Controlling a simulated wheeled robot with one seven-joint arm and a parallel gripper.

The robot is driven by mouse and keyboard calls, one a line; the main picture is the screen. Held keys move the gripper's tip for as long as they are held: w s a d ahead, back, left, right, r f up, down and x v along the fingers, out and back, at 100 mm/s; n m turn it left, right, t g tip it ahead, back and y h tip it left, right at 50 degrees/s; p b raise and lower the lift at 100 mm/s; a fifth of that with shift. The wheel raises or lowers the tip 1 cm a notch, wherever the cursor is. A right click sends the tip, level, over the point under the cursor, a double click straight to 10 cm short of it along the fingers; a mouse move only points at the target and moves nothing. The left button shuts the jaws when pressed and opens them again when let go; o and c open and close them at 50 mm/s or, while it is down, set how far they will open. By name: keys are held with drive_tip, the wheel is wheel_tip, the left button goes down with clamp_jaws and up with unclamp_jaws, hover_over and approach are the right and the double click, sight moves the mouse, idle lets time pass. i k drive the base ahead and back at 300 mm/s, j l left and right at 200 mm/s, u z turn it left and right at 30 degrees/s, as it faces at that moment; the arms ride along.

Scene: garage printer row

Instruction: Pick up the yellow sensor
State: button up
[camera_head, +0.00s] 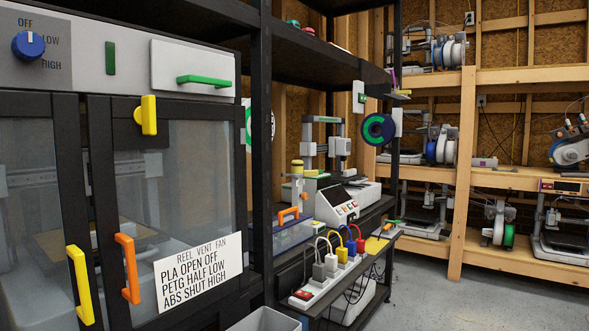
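I cannot tell for sure which thing is the yellow sensor. A small yellow cylindrical piece (297,167) stands upright beside the white printer on the middle shelf. A yellow plug-like block (349,241) sits in a row with white, blue and red ones on the white power strip (318,287). A flat yellow piece (376,246) lies behind that row, partly hidden. A yellow block (149,115) is fixed at the top of the cabinet door, and a yellow handle (80,285) is at the lower left. My gripper is not in view.
A dark-framed glass cabinet (180,180) with an orange handle (128,268) and a sign (198,275) fills the left. A grey bin (265,320) stands at the bottom. Black shelving posts (262,150) rise mid-picture. Grey floor (480,295) is clear at right.

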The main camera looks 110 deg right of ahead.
sight(296, 166)
drive_tip(key=k+l+z, duration=0.2)
drive_tip(key=k+z, duration=0.2)
drive_tip(key=k+l+z, duration=0.4)
drive_tip(key=k+z, duration=0.1)
drive_tip(key=z, duration=2.2)
